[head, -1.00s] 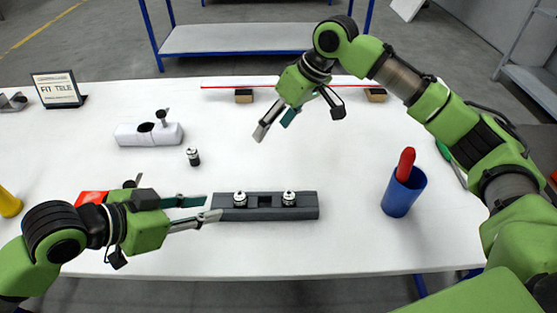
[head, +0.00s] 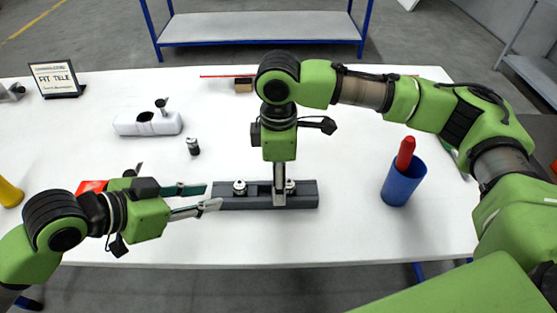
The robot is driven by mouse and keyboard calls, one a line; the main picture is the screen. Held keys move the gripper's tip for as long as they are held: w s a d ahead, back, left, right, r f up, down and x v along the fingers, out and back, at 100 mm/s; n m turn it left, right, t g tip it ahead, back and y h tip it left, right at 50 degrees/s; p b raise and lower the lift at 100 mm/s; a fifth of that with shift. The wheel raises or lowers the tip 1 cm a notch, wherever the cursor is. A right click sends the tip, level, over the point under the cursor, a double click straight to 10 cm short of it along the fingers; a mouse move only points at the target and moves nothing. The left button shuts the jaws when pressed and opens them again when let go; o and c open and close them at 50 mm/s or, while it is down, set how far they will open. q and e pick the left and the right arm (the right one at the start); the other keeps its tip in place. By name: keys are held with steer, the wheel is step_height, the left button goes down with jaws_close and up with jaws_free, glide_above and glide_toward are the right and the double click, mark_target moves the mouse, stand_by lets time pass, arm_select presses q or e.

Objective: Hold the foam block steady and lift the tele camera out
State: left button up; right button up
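The dark grey foam block (head: 308,199) lies on the white table in the head view. A small black-and-white camera (head: 239,187) stands in its left part, and a similar camera (head: 290,187) stands right of its middle slot. I cannot tell which is the tele one. My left gripper (head: 212,196) is open at the block's left end, one finger towards the far side and one towards the near side; contact is unclear. My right gripper (head: 279,198) points down over the block, just left of the right camera and partly covering it; its finger gap is hidden.
A third small camera (head: 193,147) stands on the table. Behind it lies a white nosecone (head: 133,124) with a dark hole. A "FIT TELE" sign (head: 55,77) stands at the back left. A blue cup (head: 400,184) holding a red object (head: 405,152) stands at right.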

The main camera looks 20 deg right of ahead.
mark_target(265, 195)
steer(key=shift+f, duration=2.6)
